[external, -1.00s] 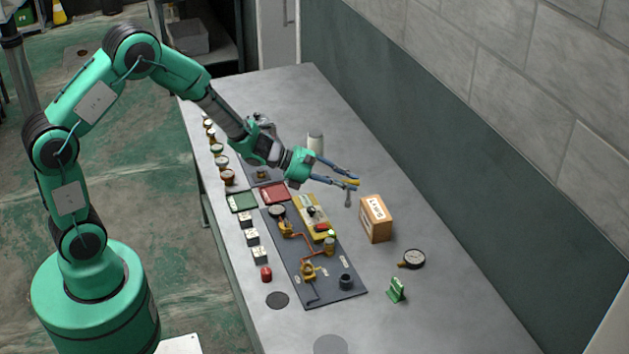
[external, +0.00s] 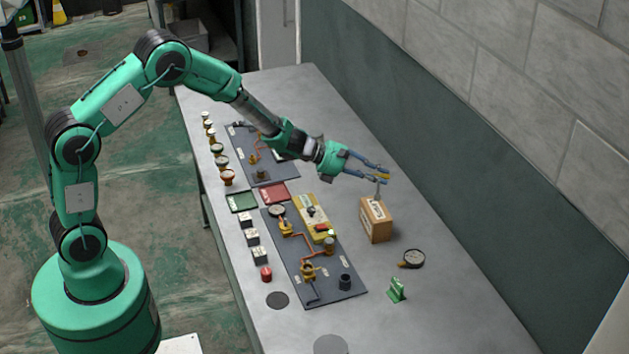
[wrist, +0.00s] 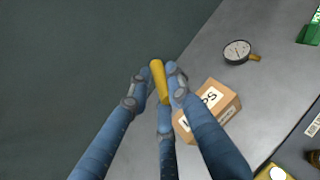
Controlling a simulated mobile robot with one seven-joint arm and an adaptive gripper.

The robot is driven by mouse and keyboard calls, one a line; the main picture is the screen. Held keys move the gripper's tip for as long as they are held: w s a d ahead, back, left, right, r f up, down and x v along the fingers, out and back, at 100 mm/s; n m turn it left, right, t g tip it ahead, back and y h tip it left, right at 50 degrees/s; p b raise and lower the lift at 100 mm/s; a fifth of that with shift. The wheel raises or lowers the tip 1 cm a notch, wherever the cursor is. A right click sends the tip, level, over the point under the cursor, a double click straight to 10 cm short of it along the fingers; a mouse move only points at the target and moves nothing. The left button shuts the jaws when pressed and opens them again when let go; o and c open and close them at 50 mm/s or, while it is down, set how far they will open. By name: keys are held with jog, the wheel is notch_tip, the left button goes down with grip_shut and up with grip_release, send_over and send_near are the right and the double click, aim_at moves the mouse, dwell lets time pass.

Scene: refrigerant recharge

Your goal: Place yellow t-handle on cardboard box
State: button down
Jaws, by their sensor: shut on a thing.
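The yellow t-handle (wrist: 160,82) is held between the blue fingers of my gripper (wrist: 158,95) in the wrist view. In the external view my gripper (external: 380,174) is shut on it, with the grey shank (external: 377,190) hanging down above the cardboard box (external: 377,221). The box stands upright on the table with a white label. It also shows in the wrist view (wrist: 228,108), partly hidden behind a finger. Whether the shank's lower end touches the box top, I cannot tell.
A round gauge (external: 412,258) lies right of the box, and a green item (external: 397,290) stands in front. Dark boards with pipes and valves (external: 328,290) lie to the left. The wall (external: 450,190) runs behind the table. The table beyond the box is clear.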

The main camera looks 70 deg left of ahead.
jog(key=shift+f+b, duration=0.3)
jog(key=shift+f, duration=1.5)
jog(key=c, duration=1.6)
grip_release()
jog(key=shift+f, duration=0.15)
jog(key=shift+r, duration=0.2)
jog(key=p+v, duration=0.1)
jog(key=v, duration=1.1)
